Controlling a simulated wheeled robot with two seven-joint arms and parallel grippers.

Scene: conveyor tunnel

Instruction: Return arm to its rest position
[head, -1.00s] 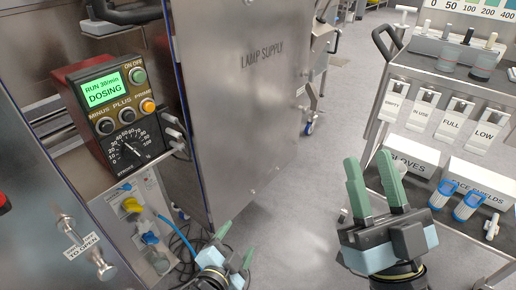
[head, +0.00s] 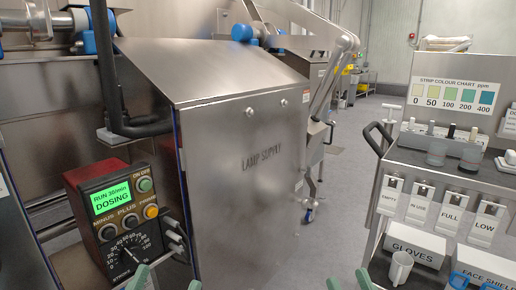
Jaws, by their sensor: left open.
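My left gripper (head: 165,283) shows only as two green fingertips at the bottom edge, left of centre. They are apart with nothing visible between them. It is below and in front of the dosing pump (head: 120,222) and the steel lamp supply cabinet (head: 245,190). My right gripper (head: 348,281) shows as two green fingertips at the bottom edge, right of centre, also apart and seemingly empty. It is left of the trolley. The rest of both grippers and both arms are out of frame.
The pump's display reads DOSING. A trolley (head: 432,160) at right carries a colour chart (head: 458,95), cups, labelled holders, a gloves box (head: 418,243) and a white mug (head: 400,268). A black handle (head: 125,90) stands upper left. Grey floor (head: 338,205) is clear between cabinet and trolley.

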